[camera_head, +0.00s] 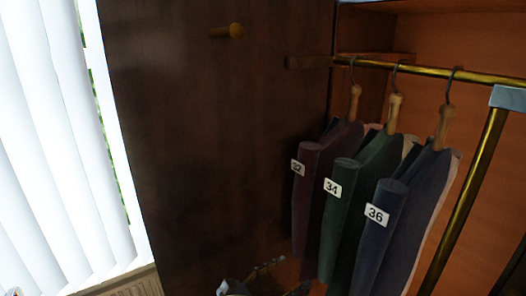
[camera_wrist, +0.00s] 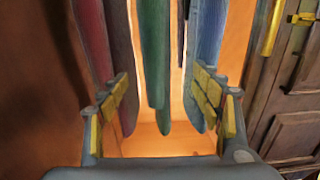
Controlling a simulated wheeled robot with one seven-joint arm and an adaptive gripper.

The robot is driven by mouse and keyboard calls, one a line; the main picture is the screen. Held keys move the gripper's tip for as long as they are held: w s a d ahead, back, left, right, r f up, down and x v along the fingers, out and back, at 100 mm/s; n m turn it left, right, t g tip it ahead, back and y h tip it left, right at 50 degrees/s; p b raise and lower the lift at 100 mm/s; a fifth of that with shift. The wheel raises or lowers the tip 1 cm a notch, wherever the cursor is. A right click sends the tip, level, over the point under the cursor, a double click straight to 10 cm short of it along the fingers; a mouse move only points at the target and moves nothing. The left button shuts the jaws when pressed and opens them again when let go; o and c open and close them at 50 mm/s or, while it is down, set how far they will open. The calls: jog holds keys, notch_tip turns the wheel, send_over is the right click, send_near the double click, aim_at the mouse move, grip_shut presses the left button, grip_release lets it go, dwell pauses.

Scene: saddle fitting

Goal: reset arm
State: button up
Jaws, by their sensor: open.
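My gripper (camera_wrist: 160,98) shows in the wrist view with its two yellow-padded fingers wide apart and nothing between the pads. Beyond the fingers hang the lower ends of a red garment (camera_wrist: 92,40), a green garment (camera_wrist: 154,50) and a blue garment (camera_wrist: 207,45). The gap between the fingers faces the green one; whether a finger touches the red or blue one I cannot tell. In the head view, the same jackets hang on wooden hangers: maroon tagged 32 (camera_head: 312,190), green tagged 34 (camera_head: 345,215) and blue tagged 36 (camera_head: 375,240).
A brass rail (camera_head: 430,70) carries the hangers inside an orange-lined wardrobe, with a brass post (camera_head: 465,200) at right. Panelled wood (camera_wrist: 295,120) lies right in the wrist view.

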jog(key=s+d+f+m+g+y, duration=0.2)
jog(key=s+f+m+g+y, duration=0.2)
jog(key=s+f+m, duration=0.15)
jog(key=s+d+f+m+g+y, duration=0.3)
jog(key=s+f+m+g, duration=0.15)
jog(key=s+f, duration=0.2)
jog(key=s+d+r+m+t+y, duration=0.2)
jog(key=s+d+r+m+y, duration=0.1)
jog(key=r+m, duration=0.3)
jog(key=s+d+r+m+t+y, duration=0.2)
jog(key=d+r+m+y, duration=0.3)
jog(key=r+m, duration=0.2)
jog(key=shift+s+r+m, duration=0.3)
jog(key=shift+s+m, duration=0.1)
jog(key=shift+m, duration=0.4)
jog(key=shift+d, duration=0.1)
jog(key=shift+c, duration=0.7)
dwell(0.3)
